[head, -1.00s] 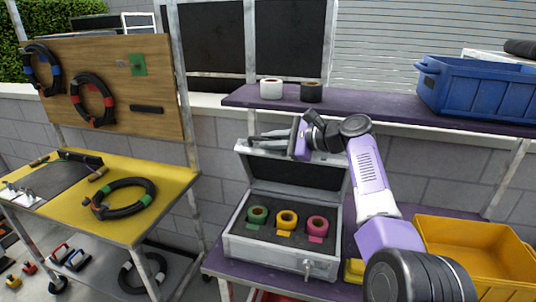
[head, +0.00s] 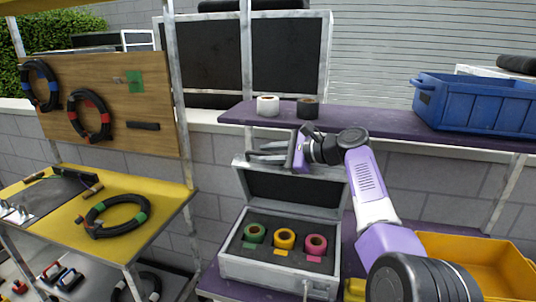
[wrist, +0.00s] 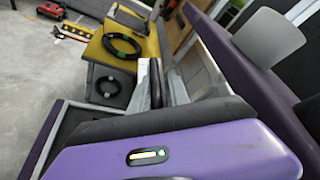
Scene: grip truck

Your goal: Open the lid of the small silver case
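The small silver case (head: 277,268) stands on the lower purple shelf in the head view. Its lid (head: 290,188) is raised, tilted back and showing its dark lining. Green, yellow and pink tape rolls sit in the dark foam inside. My gripper (head: 268,151) is at the lid's upper left edge, its fingers pointing left. A gap shows between the two fingers, and nothing is seen between them. I cannot tell whether a finger touches the lid. In the wrist view the fingers (wrist: 150,84) show nearly edge-on.
A purple upper shelf (head: 370,126) behind holds a white roll (head: 267,105), a black roll (head: 307,107) and a blue crate (head: 475,104). A yellow bin (head: 470,252) is right of the case. A yellow table (head: 60,222) with a cable coil (head: 117,214) stands at left.

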